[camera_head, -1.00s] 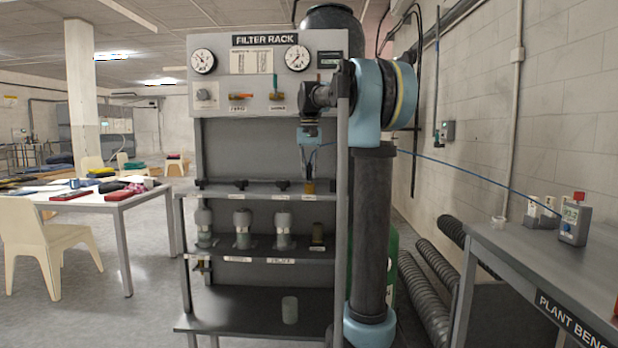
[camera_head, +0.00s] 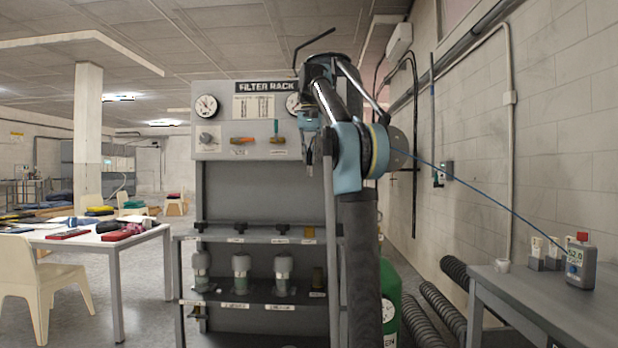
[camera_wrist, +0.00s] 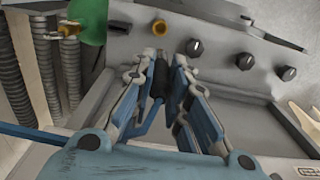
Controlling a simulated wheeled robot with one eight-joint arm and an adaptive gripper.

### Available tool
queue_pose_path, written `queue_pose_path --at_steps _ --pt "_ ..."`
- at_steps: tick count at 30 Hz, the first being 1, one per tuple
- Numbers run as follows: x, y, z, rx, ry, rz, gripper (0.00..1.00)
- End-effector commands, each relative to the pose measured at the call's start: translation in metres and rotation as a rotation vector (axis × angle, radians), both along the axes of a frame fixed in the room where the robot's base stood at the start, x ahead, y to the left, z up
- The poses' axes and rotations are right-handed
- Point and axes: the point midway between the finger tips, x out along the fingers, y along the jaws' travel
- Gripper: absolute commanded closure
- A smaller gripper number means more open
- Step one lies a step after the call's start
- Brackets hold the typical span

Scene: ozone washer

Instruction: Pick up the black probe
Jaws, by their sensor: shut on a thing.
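My gripper (camera_wrist: 162,65) is shut on the black probe (camera_wrist: 160,78), a slim dark rod between its fingers in the wrist view. A blue cable (camera_wrist: 152,112) runs from the probe between the fingers. In the head view my gripper (camera_head: 310,150) hangs in front of the rack's grey back panel, well above the upper shelf. The probe is too small to make out clearly there. The blue cable (camera_head: 480,190) runs from the gripper area to a grey meter (camera_head: 581,262) with a red top on the bench.
The filter rack's upper shelf (camera_head: 260,236) carries several black knobs and a brass fitting (camera_head: 309,232), also in the wrist view (camera_wrist: 160,27). Grey cups (camera_head: 241,272) stand on the shelf below. The plant bench (camera_head: 520,287) is at right. A green cylinder (camera_head: 390,300) stands behind my arm.

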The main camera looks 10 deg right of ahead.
Motion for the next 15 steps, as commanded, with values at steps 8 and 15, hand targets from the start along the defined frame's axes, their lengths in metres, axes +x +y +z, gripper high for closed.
queue_pose_path --at_steps 8,15 --pt "0.000 0.000 0.045 0.000 0.000 0.000 1.00" --pt "0.002 0.000 0.062 0.000 0.000 0.000 1.00"
